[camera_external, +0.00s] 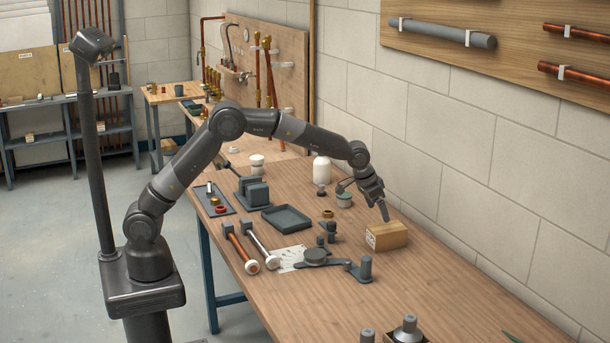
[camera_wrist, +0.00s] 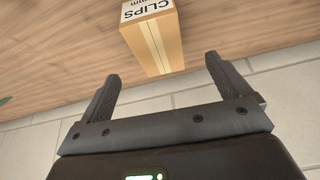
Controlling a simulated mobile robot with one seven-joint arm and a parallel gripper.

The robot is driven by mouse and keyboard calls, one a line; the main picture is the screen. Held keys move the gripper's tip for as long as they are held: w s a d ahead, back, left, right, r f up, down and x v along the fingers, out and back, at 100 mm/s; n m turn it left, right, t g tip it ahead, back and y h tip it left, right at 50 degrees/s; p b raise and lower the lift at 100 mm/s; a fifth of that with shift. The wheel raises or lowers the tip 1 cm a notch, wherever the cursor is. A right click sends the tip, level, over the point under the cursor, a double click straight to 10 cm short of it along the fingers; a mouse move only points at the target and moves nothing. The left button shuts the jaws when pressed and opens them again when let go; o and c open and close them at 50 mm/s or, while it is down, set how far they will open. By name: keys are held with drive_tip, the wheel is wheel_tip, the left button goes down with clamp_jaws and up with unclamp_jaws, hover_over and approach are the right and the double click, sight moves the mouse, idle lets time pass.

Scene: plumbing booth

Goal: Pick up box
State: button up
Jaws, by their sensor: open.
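A small brown cardboard box (camera_external: 386,236) sits on the wooden workbench, toward its wall side. In the wrist view the box (camera_wrist: 154,42) shows a white label reading "CLIPS" and a pale tape strip along its face. My gripper (camera_external: 386,214) is just above and beside the box in the outside view. In the wrist view my gripper (camera_wrist: 164,78) has its two dark fingers spread wide with nothing between them. The box lies ahead of the fingertips, roughly in line with the gap. Whether a fingertip touches the box I cannot tell.
The wooden workbench (camera_external: 460,285) is clear in front of the box. A dark tray (camera_external: 286,219), a bending tool (camera_external: 316,257), a white bottle (camera_external: 321,170) and a grey-green jar (camera_external: 344,200) stand nearby. The block wall (camera_external: 450,140) runs close behind the box.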

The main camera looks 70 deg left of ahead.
sight(386, 227)
drive_tip(key=x, duration=1.1)
drive_tip(key=shift+w+d+f, duration=0.15)
drive_tip(key=shift+w+d, duration=0.05)
drive_tip(key=shift+w, duration=0.1)
drive_tip(key=shift+f, duration=0.25)
idle(0.3)
drive_tip(key=c, duration=1.2)
drive_tip(key=shift+c, duration=0.3)
drive_tip(key=shift+r, duration=0.2)
